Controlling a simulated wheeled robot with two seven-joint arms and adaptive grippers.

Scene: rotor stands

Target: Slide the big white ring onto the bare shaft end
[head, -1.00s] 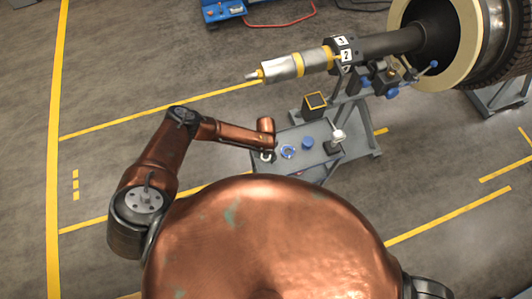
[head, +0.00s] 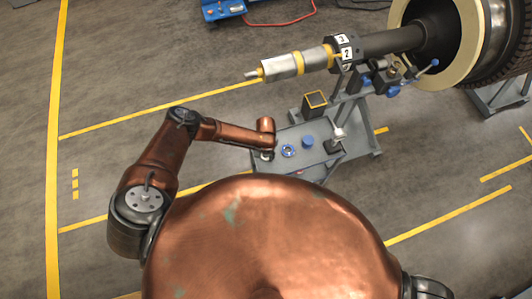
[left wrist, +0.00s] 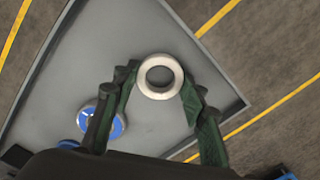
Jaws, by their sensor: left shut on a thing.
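The big white ring (left wrist: 160,77) sits between the two green fingertips of my left gripper (left wrist: 161,93) in the left wrist view, with its hole facing the camera. The gripper is shut on the ring, over the grey tray. In the head view the left gripper (head: 267,153) is small and mostly hidden under my wrist. The shaft (head: 280,68) is silver with yellow bands, and its bare end (head: 251,76) points left, beyond and above the tray. The ring is apart from it. My right gripper is out of view.
The grey tray (head: 318,165) also holds a blue-and-white ring (head: 288,151), a blue cylinder (head: 308,141) and a pale-topped part (head: 339,133). A stand with a yellow-edged box (head: 315,100) is behind the tray. Floor left of the shaft end is clear.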

